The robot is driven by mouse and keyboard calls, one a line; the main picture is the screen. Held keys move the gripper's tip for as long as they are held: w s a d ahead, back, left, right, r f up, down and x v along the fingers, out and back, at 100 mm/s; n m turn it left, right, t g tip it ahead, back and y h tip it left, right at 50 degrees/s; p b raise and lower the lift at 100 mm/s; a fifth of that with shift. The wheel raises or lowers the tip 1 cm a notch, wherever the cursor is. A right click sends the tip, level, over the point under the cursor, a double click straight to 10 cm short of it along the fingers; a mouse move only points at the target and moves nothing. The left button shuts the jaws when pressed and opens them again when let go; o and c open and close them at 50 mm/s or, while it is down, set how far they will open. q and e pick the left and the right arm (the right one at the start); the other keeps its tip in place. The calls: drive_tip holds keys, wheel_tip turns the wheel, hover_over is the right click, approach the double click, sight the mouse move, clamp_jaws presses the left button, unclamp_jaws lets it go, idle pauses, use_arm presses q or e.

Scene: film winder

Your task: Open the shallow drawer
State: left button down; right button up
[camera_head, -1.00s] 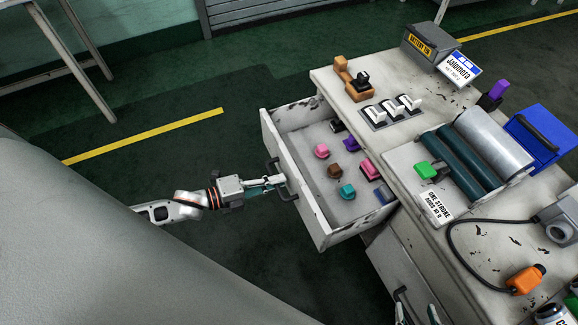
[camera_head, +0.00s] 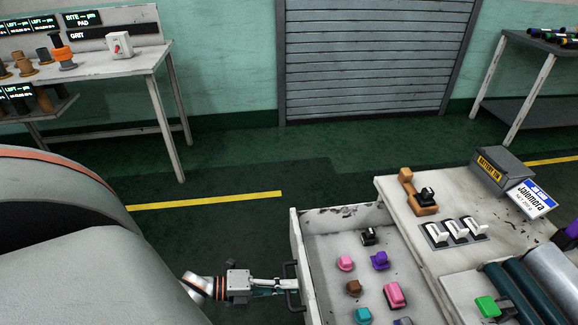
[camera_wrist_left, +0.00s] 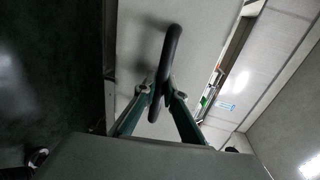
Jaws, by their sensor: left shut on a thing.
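The shallow drawer (camera_head: 318,268) stands pulled out from the white cabinet in the head view, with its inside showing. Its dark handle (camera_head: 291,284) is on the front panel. My left gripper (camera_head: 283,286) is shut on this handle. In the left wrist view, the curved black handle (camera_wrist_left: 171,50) passes between the two fingertips (camera_wrist_left: 158,96), in front of the pale drawer front (camera_wrist_left: 205,40). Pink, brown, purple, teal and black small pieces (camera_head: 353,287) lie in the drawer. The drawer's near end is cut off by the picture edge. My right gripper is not in view.
On the cabinet top (camera_head: 385,190) stand an orange-brown holder (camera_head: 418,198), white switches (camera_head: 457,230), a battery tin (camera_head: 500,168) and rollers (camera_head: 520,290). Work tables (camera_head: 110,65) stand at the far left and far right (camera_head: 540,45). The green floor left of the drawer is clear.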

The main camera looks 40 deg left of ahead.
use_arm(q)
drive_tip(key=c, duration=2.1)
unclamp_jaws()
drive_tip(key=shift+a, duration=0.1)
drive_tip(key=v, duration=1.2)
drive_tip(key=shift+f, duration=0.1)
